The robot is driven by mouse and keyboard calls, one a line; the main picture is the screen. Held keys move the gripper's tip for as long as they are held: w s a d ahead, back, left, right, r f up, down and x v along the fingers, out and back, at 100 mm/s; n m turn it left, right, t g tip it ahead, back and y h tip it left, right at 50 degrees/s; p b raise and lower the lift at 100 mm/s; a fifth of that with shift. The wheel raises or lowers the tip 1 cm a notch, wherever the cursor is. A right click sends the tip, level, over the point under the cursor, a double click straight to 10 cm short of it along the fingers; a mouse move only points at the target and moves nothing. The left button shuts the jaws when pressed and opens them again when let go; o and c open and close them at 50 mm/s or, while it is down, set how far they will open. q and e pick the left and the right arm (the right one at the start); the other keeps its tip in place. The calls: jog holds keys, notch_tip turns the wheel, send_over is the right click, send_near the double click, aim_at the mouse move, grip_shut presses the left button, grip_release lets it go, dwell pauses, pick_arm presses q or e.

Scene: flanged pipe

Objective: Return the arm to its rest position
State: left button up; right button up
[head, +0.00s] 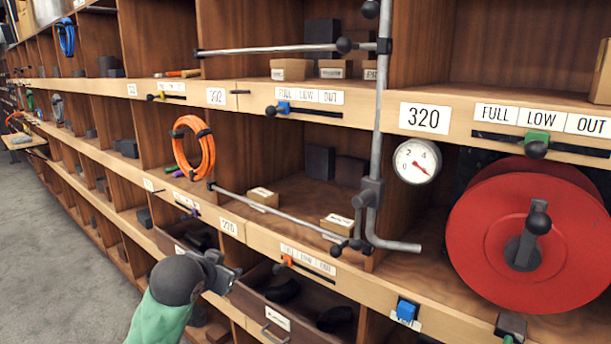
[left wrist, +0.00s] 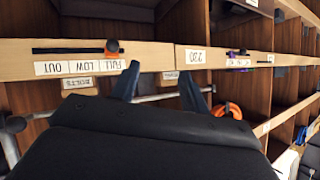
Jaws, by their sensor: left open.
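My left arm comes in at the bottom of the head view, with a green sleeve and a dark grey wrist. My left gripper (head: 232,276) is in front of the lower shelf edge, near an open drawer (head: 268,312). In the left wrist view, which is upside down, its two dark fingers (left wrist: 158,84) are spread apart with nothing between them. They point at the shelf edge with the label 270 (left wrist: 194,56); I cannot tell if they touch it. My right gripper is not in view.
A grey pipe (head: 379,120) stands upright before the shelves, with thin rods (head: 270,212) running left from it. A red reel (head: 490,240), a gauge (head: 417,161) and an orange cable coil (head: 193,148) are nearby. Open floor (head: 60,225) lies at left.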

pick_arm(q)
jog(key=s+d+f+n+g, duration=0.1)
jog(key=s+f+g, duration=0.3)
jog(key=s+f, duration=1.4)
jog(key=s+d+f+n+g, duration=0.2)
jog(key=s+f+g, duration=0.3)
jog(key=s+f, duration=1.4)
jog(key=shift+s+d+f, duration=0.25)
jog(key=shift+s+d, duration=0.5)
jog(key=shift+s, duration=0.15)
